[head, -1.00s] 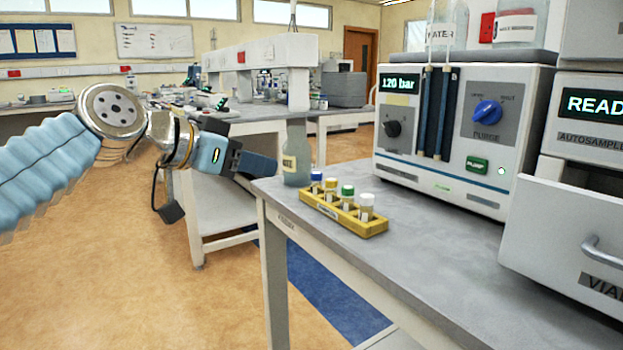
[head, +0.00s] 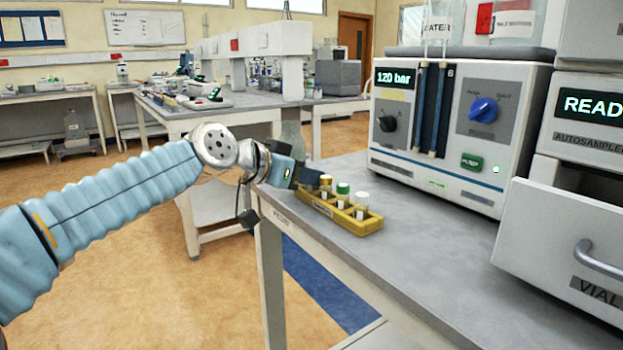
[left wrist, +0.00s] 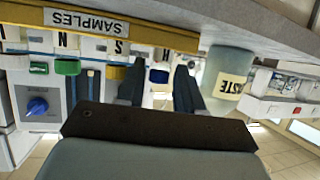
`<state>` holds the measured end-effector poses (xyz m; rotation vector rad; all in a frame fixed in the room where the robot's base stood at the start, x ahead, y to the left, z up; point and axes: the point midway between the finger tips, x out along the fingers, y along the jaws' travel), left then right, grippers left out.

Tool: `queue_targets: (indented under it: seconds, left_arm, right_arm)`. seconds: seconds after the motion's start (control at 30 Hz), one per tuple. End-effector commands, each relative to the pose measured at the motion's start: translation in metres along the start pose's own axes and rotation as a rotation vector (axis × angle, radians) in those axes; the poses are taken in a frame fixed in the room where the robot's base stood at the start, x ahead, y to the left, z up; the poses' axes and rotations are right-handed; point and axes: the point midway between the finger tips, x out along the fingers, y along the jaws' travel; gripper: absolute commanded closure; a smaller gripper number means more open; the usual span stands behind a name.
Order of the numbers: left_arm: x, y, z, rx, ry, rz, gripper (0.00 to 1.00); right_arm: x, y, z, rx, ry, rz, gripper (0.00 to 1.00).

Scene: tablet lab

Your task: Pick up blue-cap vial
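The yellow vial rack (head: 322,208) stands at the near left corner of the grey bench. The blue-cap vial is hidden behind my left gripper (head: 308,177) in the head view. In the left wrist view, which is upside down, the blue cap (left wrist: 158,76) shows in the gap between the two spread fingers of the left gripper (left wrist: 160,72). The fingers look apart from the vial, with nothing gripped. The yellow-cap (head: 325,182), green-cap (head: 342,189) and white-cap (head: 361,200) vials stand upright in the rack. My right gripper is out of view.
A waste bottle (head: 291,138) stands behind the rack, close to the left gripper; its label shows in the left wrist view (left wrist: 232,86). A pump unit (head: 455,130) and an autosampler drawer (head: 560,240) stand to the right. The bench between is clear.

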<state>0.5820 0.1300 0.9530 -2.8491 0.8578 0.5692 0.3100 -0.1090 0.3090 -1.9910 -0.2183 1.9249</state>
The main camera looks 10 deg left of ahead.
Motion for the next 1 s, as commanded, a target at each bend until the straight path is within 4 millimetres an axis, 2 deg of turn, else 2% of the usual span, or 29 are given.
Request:
queue_targets:
  seconds: [0.1,0.27,0.53,0.83,1.0]
  left_arm:
    - [0.007,0.000,-0.001,0.001,0.001,0.000,0.64]
    - [0.007,0.000,0.000,0.001,0.001,-0.001,0.64]
    - [0.006,0.000,0.000,0.000,0.001,-0.001,1.00]
    - [0.006,0.000,-0.002,0.000,0.002,-0.001,1.00]
    - [0.001,0.000,-0.015,0.002,0.003,0.000,1.00]
  right_arm:
    - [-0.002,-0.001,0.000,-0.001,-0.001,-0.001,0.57]
    - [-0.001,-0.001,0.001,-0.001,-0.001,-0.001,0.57]
    - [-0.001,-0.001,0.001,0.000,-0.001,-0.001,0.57]
    - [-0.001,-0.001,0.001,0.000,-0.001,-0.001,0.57]
    - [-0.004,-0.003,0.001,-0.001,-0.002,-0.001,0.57]
